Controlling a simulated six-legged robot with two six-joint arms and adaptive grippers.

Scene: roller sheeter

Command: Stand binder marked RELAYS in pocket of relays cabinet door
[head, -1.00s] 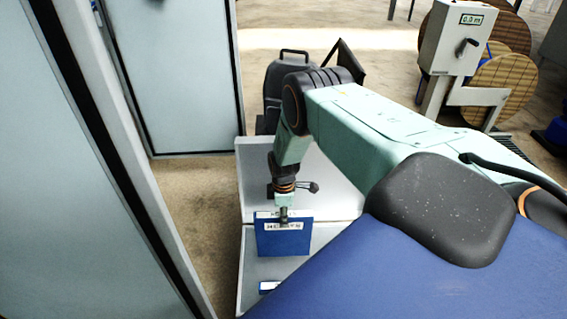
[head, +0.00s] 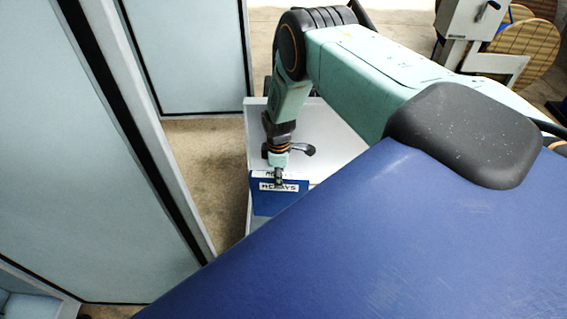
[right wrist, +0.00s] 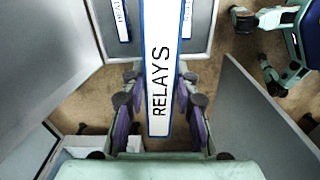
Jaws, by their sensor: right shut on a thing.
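The blue binder (head: 265,208) has a white label reading RELAYS. My right gripper (head: 279,181) points down and is shut on its top edge. In the right wrist view the binder's labelled spine (right wrist: 160,75) lies between the gripper's fingers. A second white label (head: 268,174) shows just behind it in the head view. A tall pale cabinet panel (head: 75,150) with a black seal along its edge stands at the left, apart from the binder. I cannot make out a door pocket. My left gripper is not in view.
A light grey stand (head: 325,145) is under and behind the binder. Other labelled binders (right wrist: 124,20) stand in it in the right wrist view. Another pale panel (head: 185,55) is at the back. Brown floor (head: 205,165) lies open between panels and stand.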

